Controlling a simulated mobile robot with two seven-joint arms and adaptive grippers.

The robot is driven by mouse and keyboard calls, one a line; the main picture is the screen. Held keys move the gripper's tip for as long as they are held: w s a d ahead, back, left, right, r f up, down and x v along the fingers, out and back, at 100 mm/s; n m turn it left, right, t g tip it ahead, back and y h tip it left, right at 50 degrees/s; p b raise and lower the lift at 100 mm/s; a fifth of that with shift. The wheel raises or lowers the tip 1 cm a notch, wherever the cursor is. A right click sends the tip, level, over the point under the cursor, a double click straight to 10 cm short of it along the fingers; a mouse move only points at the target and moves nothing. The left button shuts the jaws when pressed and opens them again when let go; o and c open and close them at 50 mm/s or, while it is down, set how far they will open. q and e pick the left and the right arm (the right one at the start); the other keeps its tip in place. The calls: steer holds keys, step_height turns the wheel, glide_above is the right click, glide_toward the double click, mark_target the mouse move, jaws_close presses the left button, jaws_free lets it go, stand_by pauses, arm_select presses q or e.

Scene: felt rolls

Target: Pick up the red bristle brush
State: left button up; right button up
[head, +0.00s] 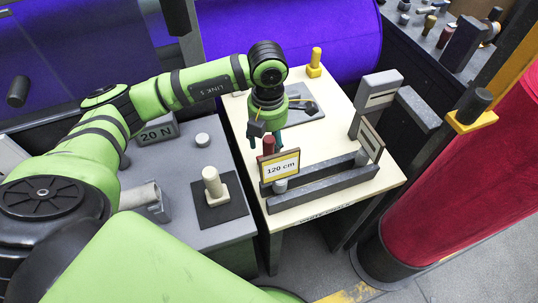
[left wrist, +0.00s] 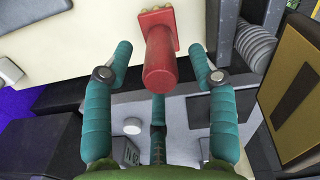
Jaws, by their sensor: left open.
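The red bristle brush (head: 268,146) stands on the cream table, partly hidden behind the 120 cm sign in the head view. In the left wrist view the brush (left wrist: 160,60) shows its thick red handle, with its red block base and tan bristle edge at the top of the picture. My left gripper (head: 264,142) hangs above the table close to the brush. Its teal fingers are open, and in the left wrist view the handle shows between them with a gap on both sides. My right gripper is not in view.
The 120 cm sign (head: 281,168) and a dark grey rail (head: 330,186) stand in front of the brush. A yellow-handled brush (head: 315,58) is at the table's back. A cream-handled one (head: 212,185) stands on the grey table at left. A red felt roll (head: 470,170) stands at right.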

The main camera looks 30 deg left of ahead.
mark_target(269, 150)
arm_select(q)
step_height(269, 150, down, 4)
steer(key=shift+d+r+p, duration=0.15)
steer(key=shift+r+p, duration=0.05)
steer(key=shift+p, duration=0.45)
steer(key=shift+f, duration=0.4)
steer(key=shift+c, duration=0.8)
jaws_close()
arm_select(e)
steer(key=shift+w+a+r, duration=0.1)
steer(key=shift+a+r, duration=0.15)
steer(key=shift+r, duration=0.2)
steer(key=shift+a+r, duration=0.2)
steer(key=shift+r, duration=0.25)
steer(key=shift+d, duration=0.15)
